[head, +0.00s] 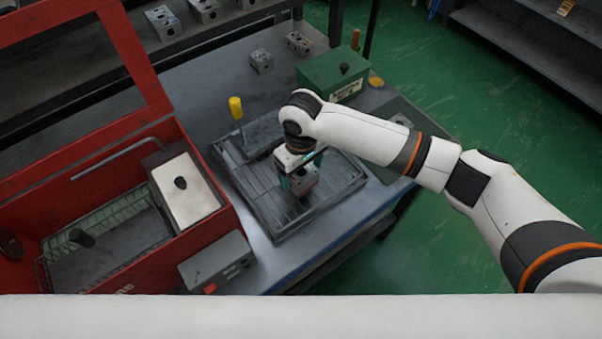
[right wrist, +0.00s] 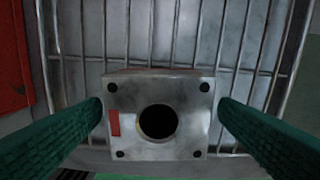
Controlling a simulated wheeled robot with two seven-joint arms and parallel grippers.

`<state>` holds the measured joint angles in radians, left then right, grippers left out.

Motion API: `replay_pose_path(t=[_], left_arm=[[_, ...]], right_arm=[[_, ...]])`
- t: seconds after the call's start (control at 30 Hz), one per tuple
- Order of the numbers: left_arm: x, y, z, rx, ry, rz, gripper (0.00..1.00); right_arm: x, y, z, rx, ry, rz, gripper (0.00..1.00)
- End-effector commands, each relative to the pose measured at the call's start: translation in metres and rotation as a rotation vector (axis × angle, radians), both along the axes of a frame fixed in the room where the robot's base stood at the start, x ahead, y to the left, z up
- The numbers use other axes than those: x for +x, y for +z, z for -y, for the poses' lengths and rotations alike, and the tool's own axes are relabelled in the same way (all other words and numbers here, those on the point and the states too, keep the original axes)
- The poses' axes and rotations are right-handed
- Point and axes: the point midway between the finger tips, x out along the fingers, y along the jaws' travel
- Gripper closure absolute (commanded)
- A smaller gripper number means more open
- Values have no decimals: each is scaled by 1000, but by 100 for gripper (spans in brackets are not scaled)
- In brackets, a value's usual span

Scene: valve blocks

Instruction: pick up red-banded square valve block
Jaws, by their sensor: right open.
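The red-banded square valve block (right wrist: 177,136) is a grey metal cube with a round dark hole, small corner holes and a red mark on its left side in the right wrist view. It sits on the ribbed tray (head: 264,208), and its top also shows in the head view (head: 306,188). My right gripper (right wrist: 160,118) is open, with one green finger on each side of the block. Small gaps seem to show between fingers and block. In the head view the right gripper (head: 298,182) points down over the tray and partly hides the block. My left gripper is not in view.
A yellow-handled tool (head: 236,108) stands at the tray's back left. A red cabinet (head: 120,200) with a raised lid fills the left. A grey box (head: 216,262) is in front, a green box (head: 333,75) behind. Several other metal blocks (head: 261,61) lie farther back.

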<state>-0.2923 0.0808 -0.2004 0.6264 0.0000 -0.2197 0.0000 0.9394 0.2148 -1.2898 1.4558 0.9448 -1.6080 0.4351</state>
Motion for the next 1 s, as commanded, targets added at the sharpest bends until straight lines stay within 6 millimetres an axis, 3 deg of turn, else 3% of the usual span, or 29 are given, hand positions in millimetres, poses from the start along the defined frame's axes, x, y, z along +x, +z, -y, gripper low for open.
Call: replay_pose_path(t=[0.13, 0.4, 0.77, 1.0], left_arm=[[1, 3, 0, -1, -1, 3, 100], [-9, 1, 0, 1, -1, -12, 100], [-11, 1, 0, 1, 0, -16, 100], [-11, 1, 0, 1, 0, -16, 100]], right_arm=[[-1, -15, 0, 0, 2, -1, 16], [-1, -18, -1, 1, 2, 0, 18], [-1, -17, -1, 1, 2, 0, 77], [0, -16, -1, 3, 2, 2, 79]])
